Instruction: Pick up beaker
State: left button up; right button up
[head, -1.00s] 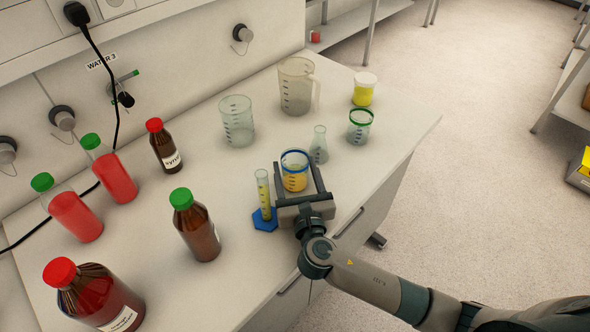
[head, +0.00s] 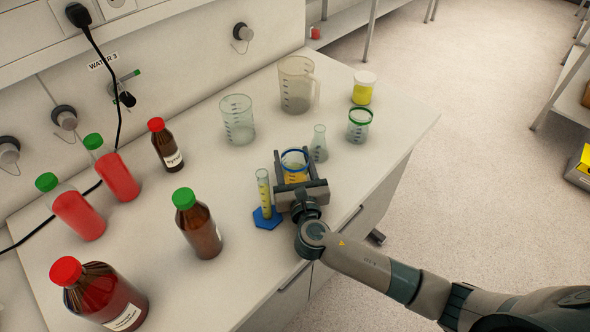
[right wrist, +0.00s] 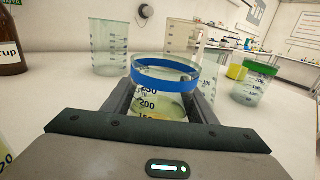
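A small glass beaker with a blue rim and yellow-orange liquid (head: 294,158) stands upright on the white bench. In the right wrist view the beaker (right wrist: 165,77) is straight ahead, with its scale marks visible and its lower part hidden by my gripper. My right gripper (head: 299,170) is low at the bench with its two fingers on either side of the beaker. The fingers look open, and a gap shows at the right finger in the head view. My left gripper is not in view.
A measuring cylinder on a blue base (head: 265,201) stands close to the left of my gripper. An Erlenmeyer flask (head: 318,145) and a green-rimmed beaker (head: 358,128) are to the right. A larger beaker (head: 238,122) and a jug (head: 296,88) stand behind. Several bottles (head: 197,228) fill the left.

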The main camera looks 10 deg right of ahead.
jog(key=shift+r, duration=0.3)
dwell(0.4)
notch_tip(320, 180, up, 17)
jog(key=b, duration=0.1)
jog(key=shift+r, duration=0.15)
dwell(1.2)
jog(key=shift+r, duration=0.1)
jog(key=shift+r, duration=0.1)
dwell(0.6)
notch_tip(320, 180, up, 5)
jog(key=p, duration=0.6)
dwell(0.4)
